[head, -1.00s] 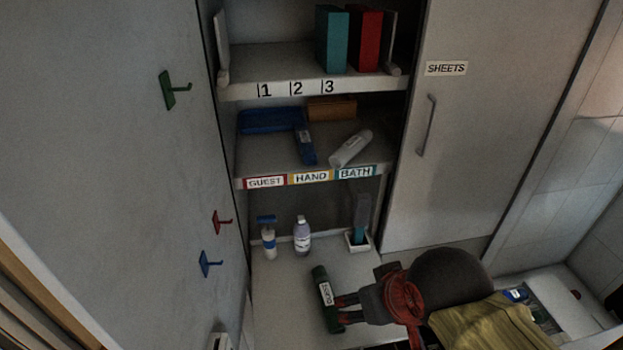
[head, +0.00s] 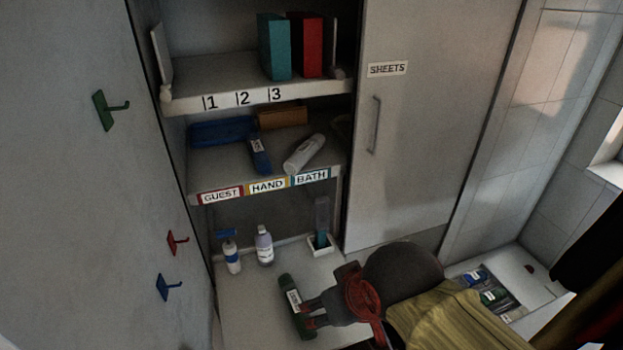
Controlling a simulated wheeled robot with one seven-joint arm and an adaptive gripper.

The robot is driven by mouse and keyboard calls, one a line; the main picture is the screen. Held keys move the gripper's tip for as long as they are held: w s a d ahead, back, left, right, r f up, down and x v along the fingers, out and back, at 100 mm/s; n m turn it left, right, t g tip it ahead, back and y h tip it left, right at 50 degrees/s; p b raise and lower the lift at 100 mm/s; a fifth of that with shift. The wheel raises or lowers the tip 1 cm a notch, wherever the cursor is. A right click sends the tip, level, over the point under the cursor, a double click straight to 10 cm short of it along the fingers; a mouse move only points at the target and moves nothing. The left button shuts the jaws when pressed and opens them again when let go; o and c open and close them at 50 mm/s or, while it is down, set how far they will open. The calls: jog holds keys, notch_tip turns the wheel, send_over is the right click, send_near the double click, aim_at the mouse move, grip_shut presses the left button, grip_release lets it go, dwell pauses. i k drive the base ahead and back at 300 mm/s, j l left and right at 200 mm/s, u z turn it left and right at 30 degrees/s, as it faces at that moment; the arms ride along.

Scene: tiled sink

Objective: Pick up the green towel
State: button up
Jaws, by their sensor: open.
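The green towel (head: 288,289) is a dark green roll with a white label, lying on the white counter below the shelves. In the head view my gripper (head: 310,314) reaches in from the right with its fingers open, their tips at the right side of the roll. The tips look very close to the roll; whether they touch it I cannot tell. Part of the counter and the lower end of the scene near the roll are cut by the picture's edge and hidden by my arm.
A pump bottle (head: 231,255), a lilac bottle (head: 264,246) and a small white holder (head: 320,246) stand behind the roll. A sunken bin (head: 490,294) holds several dark items at right. Hooks (head: 168,287) stick out from the left wall.

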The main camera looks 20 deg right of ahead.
aim_at(292, 297)
jog(key=j+z, duration=0.1)
jog(key=j, duration=0.55)
jog(key=k+j+z, duration=0.1)
jog(key=j, duration=0.55)
jog(key=j+z, duration=0.1)
jog(key=j, duration=0.55)
jog(key=k, duration=0.05)
